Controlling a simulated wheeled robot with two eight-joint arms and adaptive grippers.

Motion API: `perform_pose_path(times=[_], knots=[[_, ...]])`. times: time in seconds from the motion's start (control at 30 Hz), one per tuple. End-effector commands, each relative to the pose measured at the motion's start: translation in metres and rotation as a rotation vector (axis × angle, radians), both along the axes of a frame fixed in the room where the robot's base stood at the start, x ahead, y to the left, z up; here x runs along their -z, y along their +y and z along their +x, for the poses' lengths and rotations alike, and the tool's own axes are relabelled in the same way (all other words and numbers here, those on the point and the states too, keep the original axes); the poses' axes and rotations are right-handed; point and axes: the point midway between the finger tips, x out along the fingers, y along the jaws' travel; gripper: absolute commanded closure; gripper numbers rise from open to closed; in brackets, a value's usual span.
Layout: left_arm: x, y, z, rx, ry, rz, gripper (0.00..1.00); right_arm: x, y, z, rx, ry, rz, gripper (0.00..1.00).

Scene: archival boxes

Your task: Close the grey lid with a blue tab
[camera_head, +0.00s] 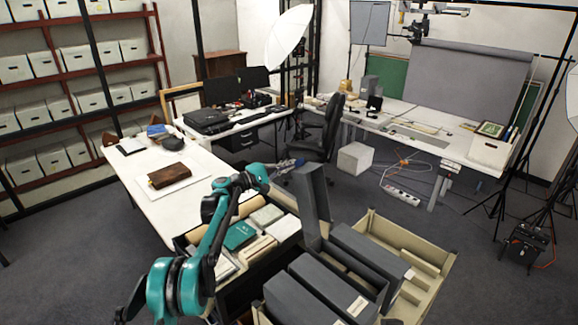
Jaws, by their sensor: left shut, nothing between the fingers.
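The grey lid (312,200) stands raised, nearly upright, at the back of a grey archival box (345,268) in the lower middle. A blue tab cannot be made out for certain at this size. My left gripper (293,162) is at the end of the teal arm, just left of the lid's top edge. It is shut and empty, with its fingers pointing right toward the lid. Whether it touches the lid cannot be told. My right gripper is not in view.
Several closed grey boxes (303,298) stand around the open one. A beige crate (441,262) holds grey boxes. Left of it, a container holds books and a green box (240,235). A white table (150,205) with a brown book (169,175) lies behind my arm.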

Motion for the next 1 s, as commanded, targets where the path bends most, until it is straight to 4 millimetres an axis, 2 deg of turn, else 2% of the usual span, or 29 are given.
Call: perform_pose_path(times=[0.17, 0.37, 0.67, 0.87, 1.0], knots=[[-0.004, -0.011, -0.01, 0.001, -0.028, 0.028, 1.0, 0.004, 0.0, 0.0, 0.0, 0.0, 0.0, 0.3], [-0.012, -0.038, -0.038, 0.004, -0.109, 0.11, 1.0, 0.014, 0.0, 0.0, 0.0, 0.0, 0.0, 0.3], [-0.014, -0.102, -0.103, 0.005, -0.302, 0.3, 1.0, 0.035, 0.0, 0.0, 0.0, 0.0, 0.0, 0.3], [-0.001, -0.147, -0.147, 0.006, -0.437, 0.435, 1.0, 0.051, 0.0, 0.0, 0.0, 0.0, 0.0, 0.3], [0.015, -0.176, -0.176, 0.005, -0.533, 0.53, 1.0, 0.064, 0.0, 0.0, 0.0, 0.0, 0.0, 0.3]])
